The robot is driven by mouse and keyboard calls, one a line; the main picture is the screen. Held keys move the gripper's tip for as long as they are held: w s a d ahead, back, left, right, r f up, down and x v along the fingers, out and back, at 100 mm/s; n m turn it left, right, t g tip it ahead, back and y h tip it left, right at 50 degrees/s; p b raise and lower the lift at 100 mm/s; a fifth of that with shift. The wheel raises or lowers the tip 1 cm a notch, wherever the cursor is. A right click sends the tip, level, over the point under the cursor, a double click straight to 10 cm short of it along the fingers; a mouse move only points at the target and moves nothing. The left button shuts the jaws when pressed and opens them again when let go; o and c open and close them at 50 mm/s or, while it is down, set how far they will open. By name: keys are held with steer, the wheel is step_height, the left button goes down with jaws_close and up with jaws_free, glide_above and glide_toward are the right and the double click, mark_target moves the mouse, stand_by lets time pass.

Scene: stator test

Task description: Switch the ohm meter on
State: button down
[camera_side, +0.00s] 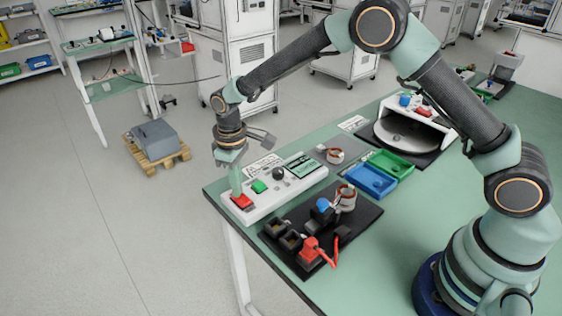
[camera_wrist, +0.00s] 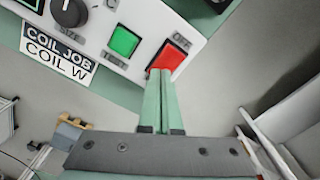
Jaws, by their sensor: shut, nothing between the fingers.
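The ohm meter (camera_side: 285,190) is a long white box at the table's far left edge, with a greenish display (camera_side: 303,165), a black knob (camera_side: 278,174), a green button (camera_side: 259,187) and a red switch (camera_side: 242,203). In the wrist view, the red switch (camera_wrist: 169,58) sits beside the word OFF, and the green button (camera_wrist: 124,41) is left of it, labelled TEST. My gripper (camera_side: 237,193) points down at the red switch, its fingers shut and empty. In the wrist view, the fingertips (camera_wrist: 160,73) overlap the switch's near edge; whether they press it I cannot tell.
A black board (camera_side: 325,225) with a red clip, dark sockets and a copper-wound stator (camera_side: 346,198) lies right of the meter. A blue tray (camera_side: 371,181) and a green tray (camera_side: 391,164) are beyond it. A white machine (camera_side: 418,125) stands farther back.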

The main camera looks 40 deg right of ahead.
step_height(320, 180, up, 7)
stand_by(0.9)
steer(key=s+d+r+m+t, duration=0.1)
steer(key=s+d+r, duration=0.3)
steer(key=d+r, duration=0.15)
steer(key=s+d+r+m+t, duration=0.2)
steer(key=s+d+r, duration=0.15)
steer(key=r, duration=0.35)
steer(key=s+d+r+m+t, duration=0.1)
steer(key=s+d+m+t, duration=0.1)
steer(key=s+d, duration=0.5)
steer(key=s+m, duration=0.1)
steer(key=s, duration=0.3)
steer(key=shift+s+r+t, duration=0.25)
steer(key=shift+s+t, duration=0.05)
steer(key=shift+s, duration=0.1)
